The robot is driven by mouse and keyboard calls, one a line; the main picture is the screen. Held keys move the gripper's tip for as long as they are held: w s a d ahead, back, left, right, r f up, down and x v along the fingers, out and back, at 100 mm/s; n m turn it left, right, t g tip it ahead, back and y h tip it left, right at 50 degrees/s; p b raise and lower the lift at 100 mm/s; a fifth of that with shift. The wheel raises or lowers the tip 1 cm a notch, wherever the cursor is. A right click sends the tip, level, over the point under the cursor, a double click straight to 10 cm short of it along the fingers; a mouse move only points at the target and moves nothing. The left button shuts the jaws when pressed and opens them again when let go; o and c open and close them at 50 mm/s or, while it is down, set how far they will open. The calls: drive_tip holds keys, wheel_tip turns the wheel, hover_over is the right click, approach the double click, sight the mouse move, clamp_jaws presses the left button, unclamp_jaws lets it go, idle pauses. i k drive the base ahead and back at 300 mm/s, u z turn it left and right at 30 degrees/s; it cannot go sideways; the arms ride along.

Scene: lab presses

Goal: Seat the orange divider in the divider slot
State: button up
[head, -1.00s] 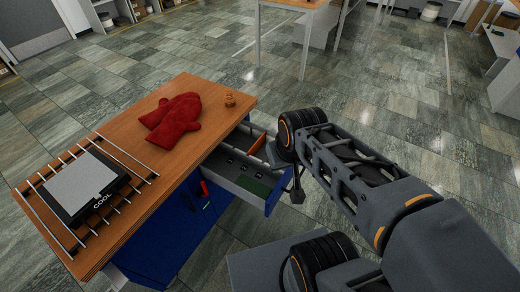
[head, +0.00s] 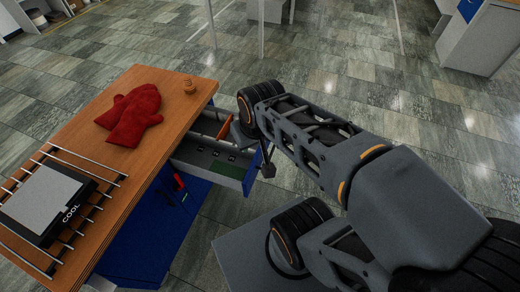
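The orange divider (head: 224,129) shows as a small strip at the far end of the open drawer (head: 247,172), partly hidden by my arm. I cannot tell whether it is seated in a slot. Small dark slot-like marks show along the grey drawer interior, with a green patch (head: 228,169) at the near side. My gripper (head: 267,167) points down near the drawer's outer right edge, apart from the divider as far as I can see. It is small and dark, and its finger opening cannot be made out.
The drawer belongs to a blue cabinet under a wooden bench (head: 110,187). On the bench are red mitts (head: 131,116), a small wooden object (head: 189,86), and a rack (head: 55,157) bearing a grey-topped block (head: 42,200) marked COOL. A red-handled item (head: 179,182) is on the cabinet front.

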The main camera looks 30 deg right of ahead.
sight(194, 155)
drive_tip(key=z, duration=0.8)
drive_tip(key=k, duration=0.45)
drive_tip(key=u, duration=0.95)
drive_tip(key=i, duration=0.9)
drive_tip(key=z, duration=0.15)
